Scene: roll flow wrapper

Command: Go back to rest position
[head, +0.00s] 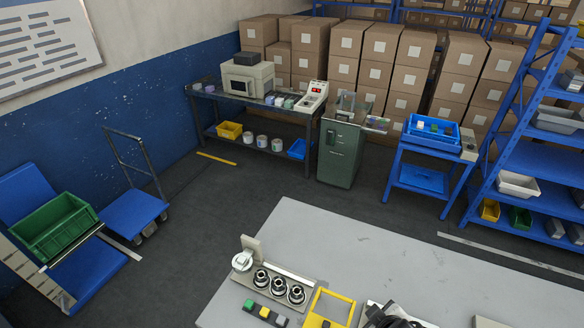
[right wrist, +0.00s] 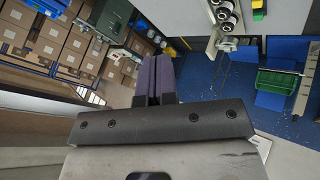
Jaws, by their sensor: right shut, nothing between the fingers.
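My right gripper (right wrist: 158,80) shows in the right wrist view with its two dark fingers closed together and nothing between them. It points out over the floor, apart from any object. A dark shape (head: 390,316) at the bottom edge of the head view is cut off, and I cannot tell whether it is part of my arm. My left gripper is not in view. The grey worktable (head: 300,226) lies in front of me, with a panel of black round knobs (head: 279,286) and a yellow frame (head: 330,306) on it.
A green cabinet (head: 341,152) stands beyond the worktable, beside a bench (head: 265,101) with a machine. A blue stand (head: 420,176) and blue shelving (head: 516,160) are at right. A trolley (head: 132,212) and green crate (head: 55,226) are at left. The floor between is clear.

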